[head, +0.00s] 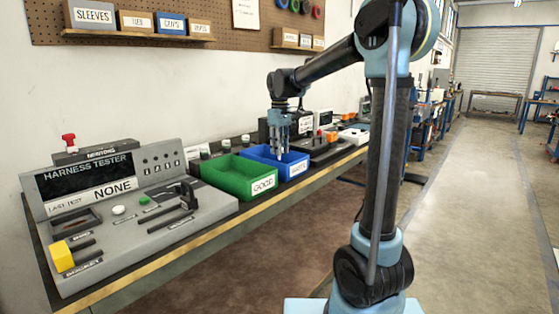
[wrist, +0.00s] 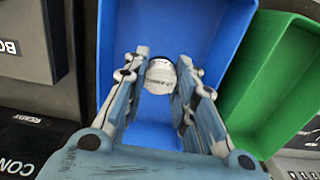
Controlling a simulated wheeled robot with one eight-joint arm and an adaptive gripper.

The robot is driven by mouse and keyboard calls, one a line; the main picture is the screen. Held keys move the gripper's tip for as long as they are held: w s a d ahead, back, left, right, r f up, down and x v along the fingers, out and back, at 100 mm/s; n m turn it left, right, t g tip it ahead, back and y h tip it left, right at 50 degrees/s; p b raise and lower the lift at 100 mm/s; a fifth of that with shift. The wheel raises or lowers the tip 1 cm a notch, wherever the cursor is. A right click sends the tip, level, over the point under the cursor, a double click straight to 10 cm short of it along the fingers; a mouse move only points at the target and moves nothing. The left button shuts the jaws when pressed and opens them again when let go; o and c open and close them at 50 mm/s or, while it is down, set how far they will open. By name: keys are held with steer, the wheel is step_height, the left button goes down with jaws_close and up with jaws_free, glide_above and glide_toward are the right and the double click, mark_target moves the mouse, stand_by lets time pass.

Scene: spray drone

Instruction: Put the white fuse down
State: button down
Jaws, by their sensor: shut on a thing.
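My gripper (head: 279,140) points down over the blue bin (head: 258,153) on the bench. In the wrist view its two fingers close on both sides of the white fuse (wrist: 161,76), which has small dark and reddish marks on its end. The blue bin's floor (wrist: 150,135) shows beneath and around the fuse. In the head view the fuse is mostly hidden by the fingers, and its height above the bin floor is hard to tell.
A green bin (head: 236,176) labelled GOOD stands directly beside the blue bin. A grey harness tester (head: 110,215) with a yellow block is at the left. Dark devices stand behind and right of the bins. The bench's yellow front edge (head: 200,243) runs past them.

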steer(key=shift+f, duration=2.1)
steer(key=shift+f, duration=0.1)
steer(key=c, duration=1.3)
jaws_free()
steer(key=shift+s, duration=0.1)
step_height(320, 180, up, 12)
steer(key=shift+r, duration=0.1)
steer(key=s+d+f+m+t, duration=0.1)
steer(key=s+d+f+m, duration=0.25)
steer(key=s+d, duration=0.45)
steer(key=s+d+f+m, duration=0.2)
steer(key=s+d+f, duration=0.3)
steer(key=s+d, duration=0.25)
steer(key=s+d+f+m, duration=0.1)
steer(key=s+d+f, duration=0.1)
steer(key=s+f, duration=0.3)
steer(key=s+d+f+m, duration=0.2)
steer(key=s+d+f, duration=0.1)
steer(key=s+f, duration=0.3)
steer(key=s+d+f+m+t, duration=0.1)
steer(key=s+d+f, duration=0.1)
steer(key=s+f, duration=0.4)
steer(key=shift+s+d+f+m, duration=0.2)
steer(key=shift+f+m, duration=0.15)
steer(key=shift+f, duration=0.3)
